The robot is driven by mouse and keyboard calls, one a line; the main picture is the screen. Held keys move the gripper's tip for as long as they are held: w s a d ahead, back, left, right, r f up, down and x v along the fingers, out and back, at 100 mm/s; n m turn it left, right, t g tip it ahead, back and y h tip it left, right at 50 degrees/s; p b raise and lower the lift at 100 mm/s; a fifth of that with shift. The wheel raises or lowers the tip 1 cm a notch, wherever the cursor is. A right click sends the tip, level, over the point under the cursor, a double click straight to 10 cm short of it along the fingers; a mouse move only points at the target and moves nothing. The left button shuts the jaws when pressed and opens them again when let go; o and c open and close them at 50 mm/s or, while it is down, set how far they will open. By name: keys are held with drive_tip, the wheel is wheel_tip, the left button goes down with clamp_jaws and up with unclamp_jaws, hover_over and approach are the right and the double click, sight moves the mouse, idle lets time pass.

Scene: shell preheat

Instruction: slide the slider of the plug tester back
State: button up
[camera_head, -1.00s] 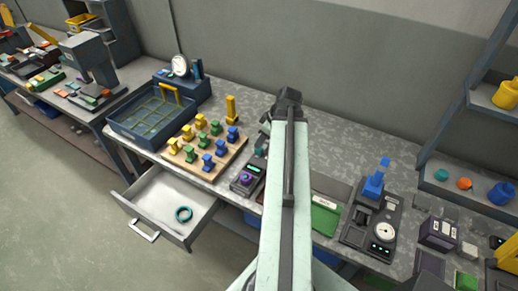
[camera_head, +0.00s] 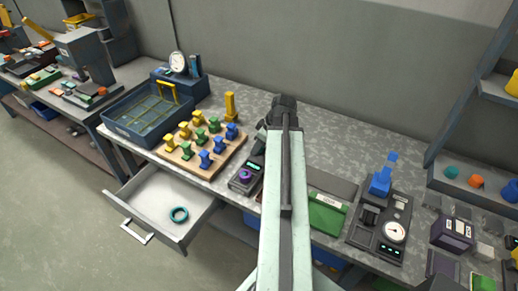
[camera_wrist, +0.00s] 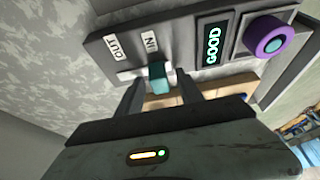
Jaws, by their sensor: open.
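The plug tester (camera_wrist: 185,45) is a dark grey box with a lit GOOD display and a purple ring around a teal centre. In the head view the tester (camera_head: 245,176) is on the bench, partly hidden by my arm. Its teal slider (camera_wrist: 159,80) sits in a pale slot near the IN label, with the OUT label to its left. My gripper (camera_wrist: 160,88) is open, with one finger on each side of the slider. I cannot tell whether either finger touches it. In the head view my arm hides most of the gripper.
A wooden board (camera_head: 187,160) of yellow, green and blue pieces stands left of the tester, with a blue tray (camera_head: 125,132) beyond it. An open drawer (camera_head: 150,190) with a teal ring juts out below. Another device (camera_head: 365,238) with a gauge stands right.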

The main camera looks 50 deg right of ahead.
clamp_jaws()
idle(1.3)
